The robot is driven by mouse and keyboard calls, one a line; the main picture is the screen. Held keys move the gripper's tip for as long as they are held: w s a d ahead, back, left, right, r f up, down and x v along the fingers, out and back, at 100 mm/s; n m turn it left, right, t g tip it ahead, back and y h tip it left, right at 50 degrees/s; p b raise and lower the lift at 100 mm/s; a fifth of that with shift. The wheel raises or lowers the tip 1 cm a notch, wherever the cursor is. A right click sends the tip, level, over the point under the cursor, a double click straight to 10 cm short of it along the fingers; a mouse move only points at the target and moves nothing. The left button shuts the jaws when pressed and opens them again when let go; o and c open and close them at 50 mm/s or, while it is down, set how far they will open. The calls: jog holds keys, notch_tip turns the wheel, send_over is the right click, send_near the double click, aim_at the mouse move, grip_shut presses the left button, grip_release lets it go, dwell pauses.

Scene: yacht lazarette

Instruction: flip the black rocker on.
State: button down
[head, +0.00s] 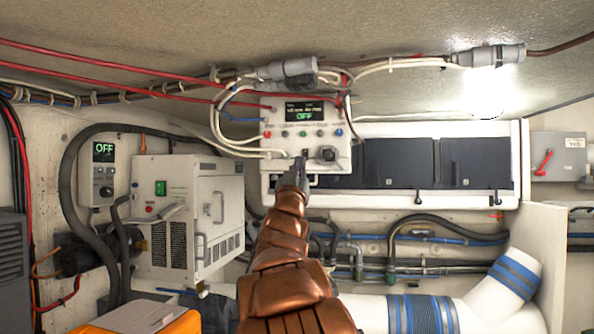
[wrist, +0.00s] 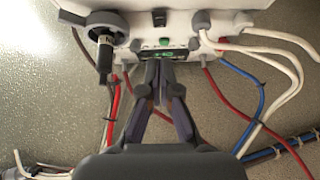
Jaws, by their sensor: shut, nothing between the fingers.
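The black rocker (head: 305,153) is a small dark switch low on a white control panel (head: 285,156). The rocker also shows in the wrist view (wrist: 159,18), where the panel appears upside down. My gripper (head: 300,166) is shut and empty, its tips close below the rocker in the head view. In the wrist view my gripper (wrist: 158,66) has its tips together over the display area, apart from the rocker in the picture. Whether the tips touch the panel cannot be told.
A dark round knob (head: 327,154) sits right of the rocker. Coloured buttons (head: 303,134) line the panel above it. White cables (head: 222,125) hang at the panel's left. A second unit (head: 104,170) with an OFF display and a white cabinet (head: 183,215) stand at left.

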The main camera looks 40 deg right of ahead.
aim_at(305, 155)
jog(key=shift+w+d+r+p, duration=0.15)
jog(key=shift+w+d+p, duration=0.2)
jog(key=shift+w+d, duration=0.35)
jog(key=shift+w+d+r+p, duration=0.2)
jog(key=shift+w+d+p, duration=0.2)
jog(key=shift+d, duration=0.45)
jog(key=shift+w+d+r+p, duration=0.15)
jog(key=shift+w+d+p, duration=0.2)
jog(key=shift+w+d, duration=0.35)
jog(key=shift+s+d+f, duration=0.1)
